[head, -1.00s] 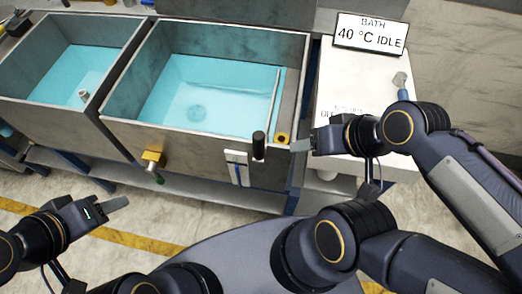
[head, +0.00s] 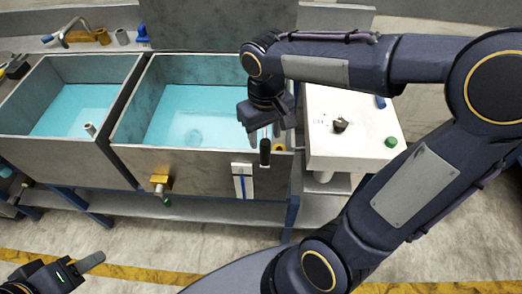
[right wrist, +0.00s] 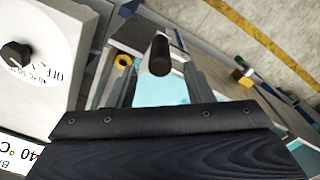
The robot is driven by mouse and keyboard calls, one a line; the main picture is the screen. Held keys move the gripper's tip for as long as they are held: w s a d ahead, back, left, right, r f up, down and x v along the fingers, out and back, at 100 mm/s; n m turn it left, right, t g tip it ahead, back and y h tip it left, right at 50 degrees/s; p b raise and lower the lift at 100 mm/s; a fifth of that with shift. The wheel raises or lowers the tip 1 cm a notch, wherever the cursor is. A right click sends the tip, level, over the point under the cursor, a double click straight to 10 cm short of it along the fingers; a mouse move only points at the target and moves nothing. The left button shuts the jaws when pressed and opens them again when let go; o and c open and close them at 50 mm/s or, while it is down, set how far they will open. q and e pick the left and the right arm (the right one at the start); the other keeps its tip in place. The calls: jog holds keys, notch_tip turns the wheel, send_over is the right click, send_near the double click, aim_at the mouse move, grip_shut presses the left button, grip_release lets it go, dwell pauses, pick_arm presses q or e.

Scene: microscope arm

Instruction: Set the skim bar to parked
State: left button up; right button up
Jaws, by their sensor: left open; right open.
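The skim bar's black upright handle (head: 265,152) stands at the front right corner of the right-hand tank (head: 205,163). Most of the bar is hidden behind my right arm in the head view. My right gripper (head: 264,135) points down over the handle, open. In the right wrist view, the black handle (right wrist: 160,55) shows between the two spread fingers, with a gap on either side. A white plate with a blue stripe (head: 242,182) is on the tank's front, just left of the handle. My left gripper (head: 88,264) is open and empty at the lower left, away from the tanks.
A second water-filled tank (head: 110,70) adjoins on the left. A brass valve (head: 159,182) sticks out of the right tank's front. A white control box (head: 345,155) with a dark knob (head: 340,124) and green button (head: 391,142) stands close on the right. The floor in front is clear.

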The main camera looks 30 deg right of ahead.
aim_at(265, 149)
notch_tip(265, 149, down, 6)
jog(key=shift+f, duration=0.1)
jog(key=shift+c, duration=0.5)
grip_shut()
